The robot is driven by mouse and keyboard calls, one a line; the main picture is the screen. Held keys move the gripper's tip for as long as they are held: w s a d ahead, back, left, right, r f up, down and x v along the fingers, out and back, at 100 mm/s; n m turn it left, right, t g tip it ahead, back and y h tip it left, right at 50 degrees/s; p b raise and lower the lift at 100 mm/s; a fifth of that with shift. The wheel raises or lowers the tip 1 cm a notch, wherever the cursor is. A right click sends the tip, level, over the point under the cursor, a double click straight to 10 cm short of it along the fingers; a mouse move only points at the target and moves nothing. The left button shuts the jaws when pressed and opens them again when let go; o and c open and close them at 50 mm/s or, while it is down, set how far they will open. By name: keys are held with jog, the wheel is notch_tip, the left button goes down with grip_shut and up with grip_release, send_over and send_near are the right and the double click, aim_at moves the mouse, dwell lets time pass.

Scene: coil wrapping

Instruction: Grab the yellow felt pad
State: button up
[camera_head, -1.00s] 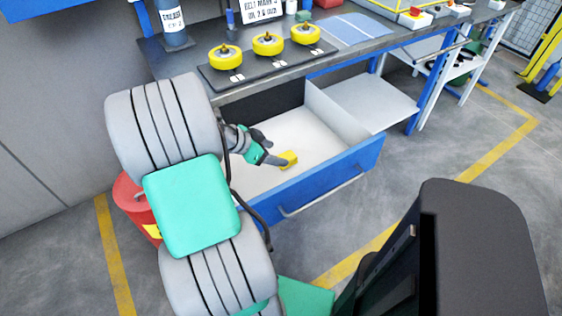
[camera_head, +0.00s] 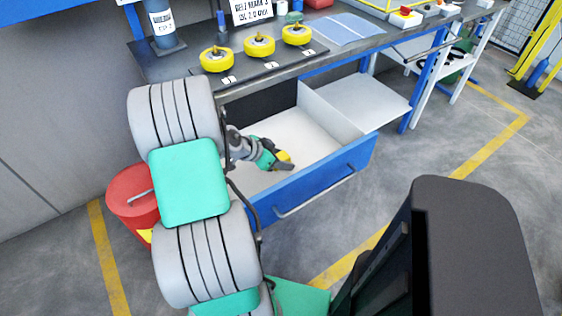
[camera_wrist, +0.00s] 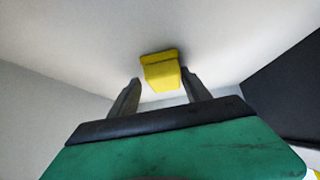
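The yellow felt pad (camera_wrist: 161,72) lies on the white floor of the open drawer (camera_head: 330,178). In the head view the pad (camera_head: 284,156) shows only in part beside my gripper (camera_head: 283,163). In the wrist view my gripper (camera_wrist: 160,88) is open, one dark finger to the left of the pad and one to the right. The pad's near end is about level with the fingertips and its far end reaches beyond them. I see a gap on the left; the right finger looks close, and I cannot tell whether it touches.
The drawer's walls and blue front stand around my gripper. The workbench (camera_head: 180,70) above carries several yellow wheels. A grey divider (camera_head: 328,118) and a side panel (camera_head: 370,100) lie to the right. A red bin (camera_head: 130,195) stands on the floor at left.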

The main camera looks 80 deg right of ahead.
jog(key=c, duration=1.1)
jog(key=shift+r, duration=0.15)
